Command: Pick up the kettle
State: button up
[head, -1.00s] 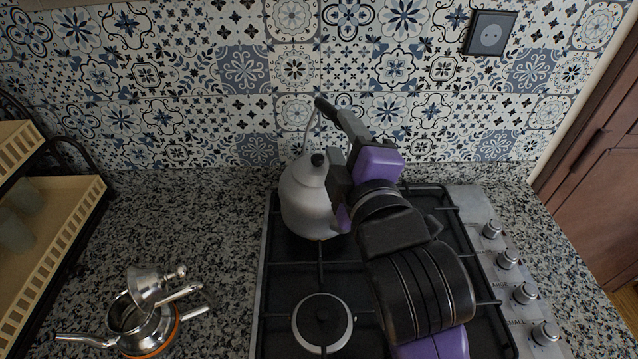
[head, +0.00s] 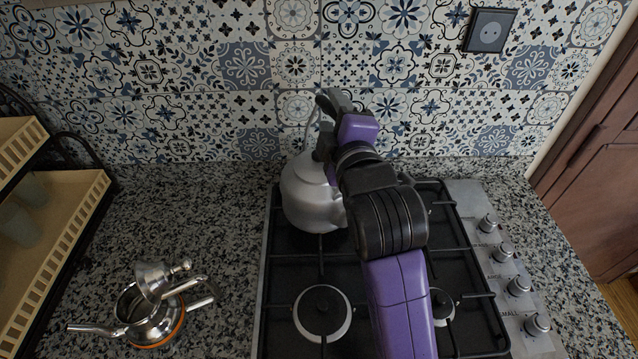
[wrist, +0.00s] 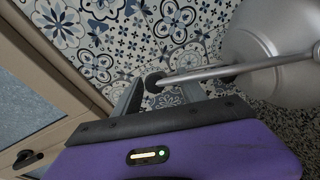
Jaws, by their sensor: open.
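The grey metal kettle (head: 305,198) stands upright on the back left burner of the hob, its thin handle arching up towards the tiles. Whether the fingers touch the handle I cannot tell.
The black gas hob (head: 322,262) has raised grates and knobs along its right side. A silver teapot (head: 150,318) with a tilted lid stands on the granite counter at the front left. A tiered rack (head: 70,225) is at the far left. The tiled wall (head: 245,65) is close behind the kettle.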

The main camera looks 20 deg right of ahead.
jog(key=shift+c, duration=0.4)
grip_shut()
jog(key=shift+f, duration=0.1)
dwell(0.8)
jog(key=shift+r, duration=0.2)
